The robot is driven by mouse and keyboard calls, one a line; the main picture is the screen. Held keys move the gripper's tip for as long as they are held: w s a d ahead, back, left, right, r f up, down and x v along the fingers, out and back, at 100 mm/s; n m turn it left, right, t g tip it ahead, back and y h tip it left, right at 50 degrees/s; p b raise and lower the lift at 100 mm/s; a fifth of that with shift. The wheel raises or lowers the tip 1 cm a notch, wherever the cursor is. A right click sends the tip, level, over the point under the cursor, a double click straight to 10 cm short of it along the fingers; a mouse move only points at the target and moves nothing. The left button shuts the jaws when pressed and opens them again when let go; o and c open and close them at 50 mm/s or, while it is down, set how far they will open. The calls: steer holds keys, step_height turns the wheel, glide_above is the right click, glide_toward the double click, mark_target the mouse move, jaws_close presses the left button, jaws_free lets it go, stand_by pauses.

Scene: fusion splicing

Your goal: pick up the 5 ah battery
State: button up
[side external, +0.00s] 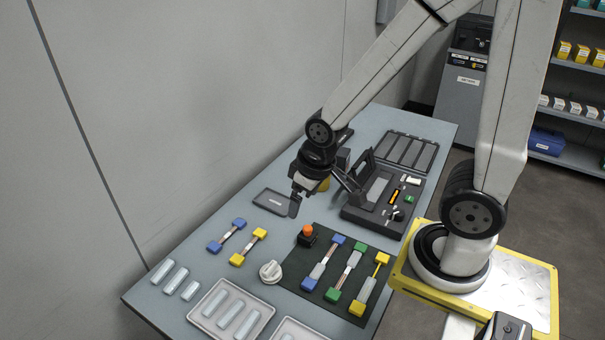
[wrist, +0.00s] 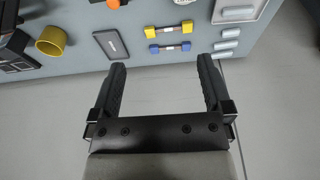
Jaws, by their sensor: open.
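Several pale grey blocks that could be batteries lie on the table, but no capacity label is readable, so I cannot tell which is the 5 Ah one. One loose group (side external: 175,279) is at the front left in the side view, and it also shows in the wrist view (wrist: 227,44). Others lie in a white tray (side external: 207,293). My gripper (side external: 296,204) is above the table near a dark flat pad (side external: 270,201). In the wrist view my gripper (wrist: 162,62) is open, with nothing between its fingers.
A yellow-ended piece (side external: 249,247) and a blue-ended piece (side external: 227,235) lie left of a dark mat (side external: 287,277) with several coloured-ended pieces. A black splicing unit (side external: 372,211) stands right of my gripper. A yellow cup (wrist: 52,41) is at the wrist view's left.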

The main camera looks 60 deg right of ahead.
mark_target(342, 154)
steer(key=shift+r, duration=0.1)
steer(key=shift+w+v, duration=0.55)
steer(key=shift+v, duration=1.8)
steer(key=w+d+n+h, duration=0.35)
steer(key=d+n, duration=0.35)
steer(key=d, duration=0.4)
steer(key=w+d+n+h, duration=0.2)
steer(key=d+n+h, duration=0.35)
steer(key=d, duration=0.65)
steer(key=w+d+n+h, duration=0.35)
steer(key=d+n, duration=0.45)
steer(key=d, duration=0.3)
steer(key=shift+m+h, duration=0.35)
steer(key=shift+h, duration=0.1)
steer(key=shift+w+d+f, duration=0.1)
steer(key=shift+d+f, duration=0.2)
steer(key=shift+f, duration=3.1)
steer(key=shift+d+f, duration=0.35)
steer(key=shift+f, duration=3.1)
steer(key=shift+w+d+f, duration=0.1)
steer(key=shift+d+f, duration=0.2)
steer(key=shift+f, duration=3.1)
steer(key=shift+d, duration=0.1)
steer(key=shift+x, duration=2.45)
steer(key=shift+s, duration=0.15)
